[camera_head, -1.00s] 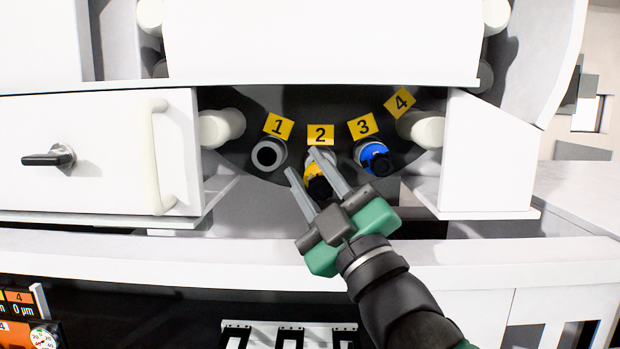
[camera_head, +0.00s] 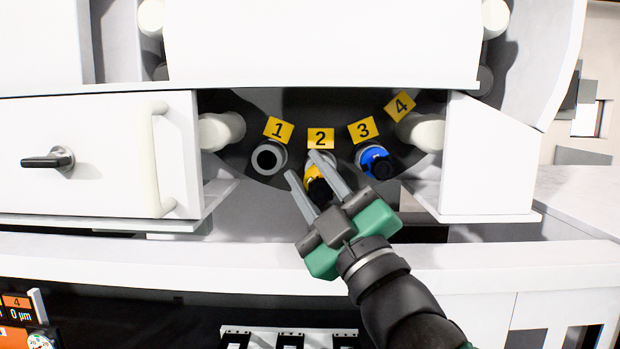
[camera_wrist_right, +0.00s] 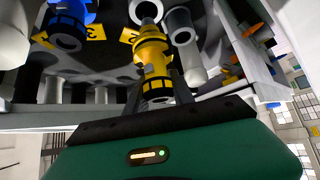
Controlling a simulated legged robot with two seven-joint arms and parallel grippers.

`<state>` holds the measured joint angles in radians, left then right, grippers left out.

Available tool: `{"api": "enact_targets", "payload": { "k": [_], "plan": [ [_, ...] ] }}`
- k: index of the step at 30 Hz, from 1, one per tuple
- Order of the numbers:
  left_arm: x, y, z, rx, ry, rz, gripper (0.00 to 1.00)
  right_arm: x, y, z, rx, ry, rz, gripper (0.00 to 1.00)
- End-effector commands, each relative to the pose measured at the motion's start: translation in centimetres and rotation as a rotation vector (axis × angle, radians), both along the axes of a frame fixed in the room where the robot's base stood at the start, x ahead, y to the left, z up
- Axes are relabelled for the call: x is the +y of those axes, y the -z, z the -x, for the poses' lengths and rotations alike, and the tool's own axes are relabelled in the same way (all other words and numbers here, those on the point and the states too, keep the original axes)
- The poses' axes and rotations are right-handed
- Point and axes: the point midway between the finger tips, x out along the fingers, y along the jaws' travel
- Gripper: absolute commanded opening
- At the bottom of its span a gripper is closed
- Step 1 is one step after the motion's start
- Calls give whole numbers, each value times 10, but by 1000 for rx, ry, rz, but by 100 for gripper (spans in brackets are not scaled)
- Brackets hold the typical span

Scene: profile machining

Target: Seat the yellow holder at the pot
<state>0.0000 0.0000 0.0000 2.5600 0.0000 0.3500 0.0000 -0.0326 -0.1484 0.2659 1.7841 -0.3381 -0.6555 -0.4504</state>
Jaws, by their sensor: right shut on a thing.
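The yellow holder (camera_head: 313,180) is between the fingers of my right gripper (camera_head: 303,163), which is shut on it just below label 2. In the right wrist view the holder (camera_wrist_right: 153,58) points away from me, its narrow end at the mouth of the grey pot (camera_wrist_right: 147,12). The pot also shows in the head view (camera_head: 322,157), partly hidden by a finger. The holder looks in line with the pot, but I cannot tell how deep it sits. My left gripper is not in view.
An empty grey pot (camera_head: 268,157) is under label 1, left of my fingers. A blue holder (camera_head: 374,161) sits in the pot under label 3, close to the right. White machine housing (camera_head: 325,45) overhangs above, and a white drawer front (camera_head: 95,155) stands at left.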

Motion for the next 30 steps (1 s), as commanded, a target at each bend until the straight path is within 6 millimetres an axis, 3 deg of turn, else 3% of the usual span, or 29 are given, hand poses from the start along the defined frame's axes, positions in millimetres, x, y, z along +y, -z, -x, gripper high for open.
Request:
{"api": "enact_targets", "payload": {
  "k": [30],
  "plan": [
    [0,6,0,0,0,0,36,0,-1,-6,-2,0,-1,0]
  ]
}}
